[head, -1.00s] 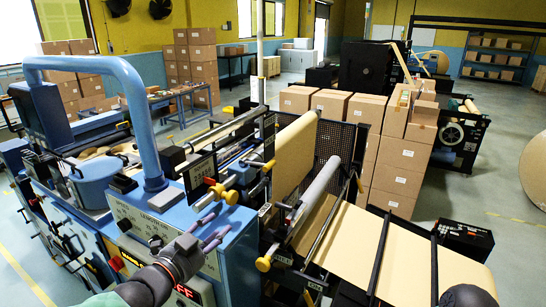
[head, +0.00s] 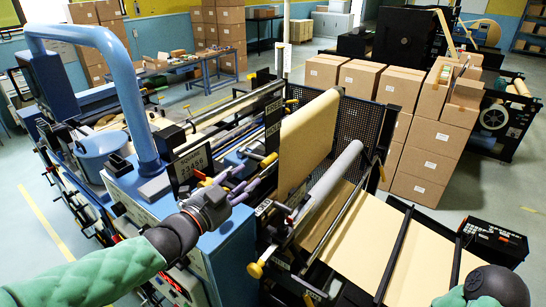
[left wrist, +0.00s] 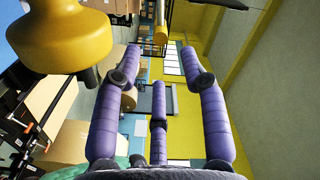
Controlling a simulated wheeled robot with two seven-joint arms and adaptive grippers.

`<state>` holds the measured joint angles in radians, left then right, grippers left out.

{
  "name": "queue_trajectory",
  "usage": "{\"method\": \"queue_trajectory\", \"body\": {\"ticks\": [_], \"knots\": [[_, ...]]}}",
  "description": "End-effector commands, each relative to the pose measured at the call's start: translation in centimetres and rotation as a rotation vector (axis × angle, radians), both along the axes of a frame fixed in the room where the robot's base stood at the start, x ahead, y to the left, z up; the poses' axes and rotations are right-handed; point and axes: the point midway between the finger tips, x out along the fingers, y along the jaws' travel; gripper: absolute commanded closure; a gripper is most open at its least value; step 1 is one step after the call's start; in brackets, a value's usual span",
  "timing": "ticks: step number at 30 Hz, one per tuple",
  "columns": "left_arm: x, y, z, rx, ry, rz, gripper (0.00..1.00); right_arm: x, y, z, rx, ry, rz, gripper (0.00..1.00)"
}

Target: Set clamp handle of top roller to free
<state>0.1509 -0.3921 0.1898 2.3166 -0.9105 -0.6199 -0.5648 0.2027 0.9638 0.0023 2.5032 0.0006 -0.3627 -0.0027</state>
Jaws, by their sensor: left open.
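My left gripper (head: 245,180) is open, its purple fingers in front of the top roller's near end. My right gripper is out of view.
Brown kraft paper (head: 308,140) hangs behind the gripper, with a grey roller (head: 335,175) beside it. A lower yellow knob (head: 255,270) is at the machine's front. A blue arched tube (head: 95,45) rises on the left. Stacked cartons (head: 362,85) stand behind.

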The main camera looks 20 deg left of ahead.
Motion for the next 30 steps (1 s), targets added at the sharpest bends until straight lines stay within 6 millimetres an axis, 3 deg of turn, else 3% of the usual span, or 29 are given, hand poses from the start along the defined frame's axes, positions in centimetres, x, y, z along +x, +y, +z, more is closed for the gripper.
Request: {"method": "queue_trajectory", "body": {"ticks": [18, 30], "knots": [[8.1, -3.0, 0.1, -0.001, 0.003, -0.002, 0.57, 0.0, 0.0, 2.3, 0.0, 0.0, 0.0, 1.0], [9.8, -3.6, -0.1, 0.0, 0.002, 0.0, 0.57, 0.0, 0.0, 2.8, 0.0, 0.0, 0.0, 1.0]]}}
